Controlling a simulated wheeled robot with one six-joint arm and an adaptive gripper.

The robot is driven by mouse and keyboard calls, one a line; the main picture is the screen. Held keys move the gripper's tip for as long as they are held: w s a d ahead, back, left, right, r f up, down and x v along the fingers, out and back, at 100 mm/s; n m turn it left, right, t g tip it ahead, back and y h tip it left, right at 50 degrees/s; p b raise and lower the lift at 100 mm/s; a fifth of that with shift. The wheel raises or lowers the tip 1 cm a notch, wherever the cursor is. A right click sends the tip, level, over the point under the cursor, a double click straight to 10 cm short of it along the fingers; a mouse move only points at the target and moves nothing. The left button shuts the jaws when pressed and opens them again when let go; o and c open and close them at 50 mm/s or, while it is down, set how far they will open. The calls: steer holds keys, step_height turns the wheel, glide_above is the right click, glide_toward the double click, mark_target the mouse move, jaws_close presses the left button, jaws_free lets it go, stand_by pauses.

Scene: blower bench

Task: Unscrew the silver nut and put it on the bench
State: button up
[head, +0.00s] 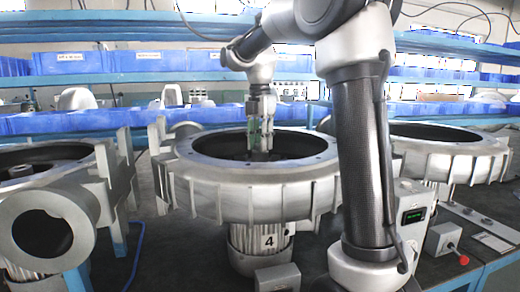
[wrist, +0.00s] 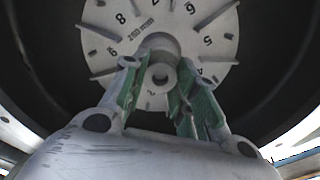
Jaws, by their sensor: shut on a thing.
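My gripper (head: 261,148) points down into the open round housing of the middle blower (head: 262,200), which has the number 4 on its motor. The inside of the housing is mostly hidden in the head view. The gripper is shut on the nut. Whether the nut has lifted off its shaft cannot be told.
Other blowers stand at the left (head: 50,215) and right (head: 440,150) on the dark bench (head: 125,270). A grey control box (head: 411,212) and a red-knobbed lever (head: 463,260) are at the right. Blue bins (head: 75,62) line shelves behind.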

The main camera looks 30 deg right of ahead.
steer(key=o, duration=0.8)
